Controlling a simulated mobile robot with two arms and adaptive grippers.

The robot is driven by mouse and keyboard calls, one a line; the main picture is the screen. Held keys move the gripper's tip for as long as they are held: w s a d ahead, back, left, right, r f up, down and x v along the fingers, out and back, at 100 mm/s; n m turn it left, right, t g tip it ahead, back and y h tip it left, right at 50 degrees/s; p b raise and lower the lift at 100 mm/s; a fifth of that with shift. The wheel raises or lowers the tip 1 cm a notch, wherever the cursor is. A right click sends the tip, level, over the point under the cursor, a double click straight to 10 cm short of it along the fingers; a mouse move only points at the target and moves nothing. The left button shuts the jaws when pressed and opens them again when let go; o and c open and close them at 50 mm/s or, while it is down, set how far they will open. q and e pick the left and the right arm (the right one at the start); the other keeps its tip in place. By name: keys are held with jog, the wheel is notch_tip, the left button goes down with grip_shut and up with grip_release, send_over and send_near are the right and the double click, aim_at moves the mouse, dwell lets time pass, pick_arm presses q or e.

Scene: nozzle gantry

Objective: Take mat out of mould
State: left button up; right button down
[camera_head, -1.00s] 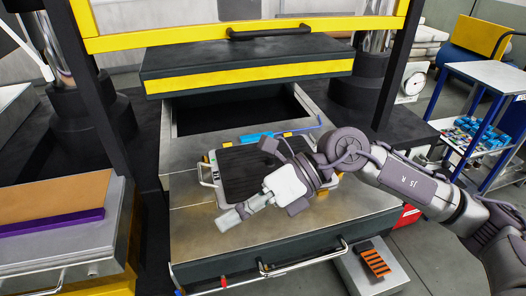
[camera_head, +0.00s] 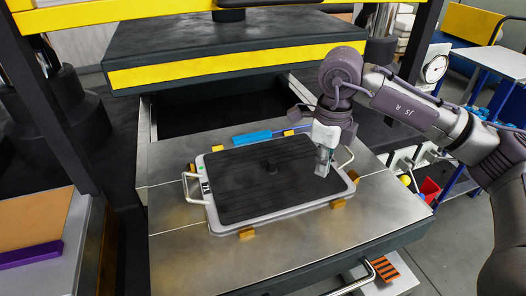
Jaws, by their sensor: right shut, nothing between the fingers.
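The mould (camera_head: 232,222) is a light metal tray with a wire handle at each end, lying on the steel press table. The mat (camera_head: 262,180) is a dark ribbed sheet lying flat inside the mould's rim, with a small dark knob near its middle. My right gripper (camera_head: 322,172) points down over the right part of the mat, near the mould's right handle. Its fingers are shut and empty. I cannot tell whether the fingertips touch the mat. My left gripper is not in view.
A blue tool (camera_head: 252,137) lies behind the mould. The yellow-striped press plate (camera_head: 230,62) hangs above and behind. Small brass blocks (camera_head: 246,234) sit around the mould. The steel table (camera_head: 180,250) is bare in front and at left.

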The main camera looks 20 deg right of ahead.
jog(key=w+a, duration=0.1)
jog(key=w+a+p, duration=0.1)
jog(key=w, duration=0.1)
jog(key=shift+w+a+r, duration=0.1)
jog(key=shift+w+a, duration=0.2)
jog(key=shift+a, duration=0.05)
jog(key=w+a+p, duration=0.1)
jog(key=w, duration=0.1)
jog(key=w+a+p, duration=0.1)
jog(key=w+a, duration=0.2)
jog(key=w, duration=0.1)
jog(key=shift+a+p, duration=0.3)
jog(key=shift+p, duration=0.1)
jog(key=p, duration=0.2)
send_near(263, 166)
jog(key=shift+w+a+f, duration=0.5)
jog(key=shift+w, duration=0.05)
jog(key=f, duration=0.2)
jog(key=f+p, duration=0.1)
jog(key=f, duration=0.2)
jog(key=shift+s+d, duration=0.2)
jog(key=shift+s+d+p, duration=0.15)
jog(key=shift+d+p, duration=0.05)
jog(key=shift+p, duration=0.3)
jog(key=shift+s+d+f, duration=0.15)
jog(key=shift+s, duration=0.05)
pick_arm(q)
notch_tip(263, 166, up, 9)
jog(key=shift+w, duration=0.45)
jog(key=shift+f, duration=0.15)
